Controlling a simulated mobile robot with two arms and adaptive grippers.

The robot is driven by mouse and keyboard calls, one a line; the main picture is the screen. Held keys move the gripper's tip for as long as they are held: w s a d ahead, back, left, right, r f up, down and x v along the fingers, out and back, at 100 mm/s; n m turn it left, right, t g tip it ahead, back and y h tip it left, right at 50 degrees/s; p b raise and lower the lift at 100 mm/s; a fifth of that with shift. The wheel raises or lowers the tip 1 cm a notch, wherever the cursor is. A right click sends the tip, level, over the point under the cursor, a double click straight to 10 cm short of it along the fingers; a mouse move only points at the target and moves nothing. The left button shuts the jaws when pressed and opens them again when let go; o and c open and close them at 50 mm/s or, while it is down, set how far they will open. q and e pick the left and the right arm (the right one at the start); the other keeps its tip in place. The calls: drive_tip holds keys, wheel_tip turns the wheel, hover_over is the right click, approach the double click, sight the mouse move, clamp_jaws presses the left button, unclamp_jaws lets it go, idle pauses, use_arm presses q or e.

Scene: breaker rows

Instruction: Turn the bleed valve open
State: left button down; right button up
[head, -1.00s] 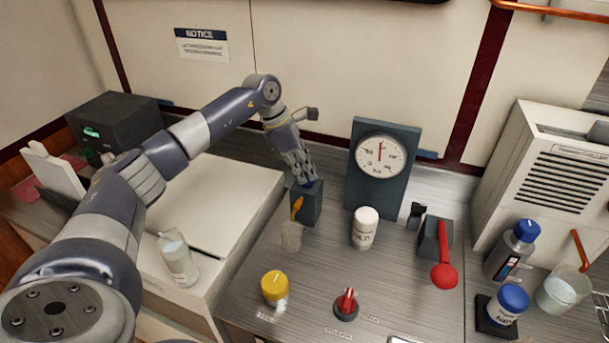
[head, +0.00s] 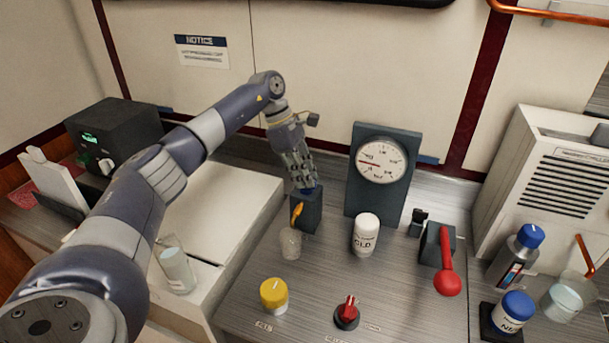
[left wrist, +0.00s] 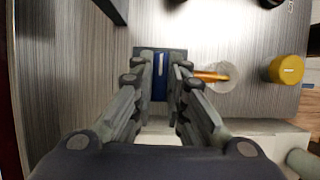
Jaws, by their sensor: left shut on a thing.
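The bleed valve looks to be the dark block (head: 306,213) with a blue knob (head: 308,189) on top and an orange spout (head: 297,212) in front. My left gripper (head: 306,186) reaches down from above and is shut on the blue knob. In the left wrist view the knob (left wrist: 160,80) sits between the fingers of the gripper (left wrist: 160,84), and its white line runs up and down the picture. A small clear cup (head: 290,243) stands below the spout. The pressure gauge (head: 382,161) has its red needle pointing left. My right gripper is not in view.
A yellow knob (head: 274,294), a red knob (head: 347,311) and a red lever (head: 447,275) are on the panel. A glass (head: 176,266) stands left, near my arm. Bottles stand at the right.

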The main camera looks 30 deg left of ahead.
use_arm(q)
drive_tip(key=shift+f, duration=0.1)
drive_tip(key=c, duration=1.6)
unclamp_jaws()
drive_tip(key=v, duration=1.2)
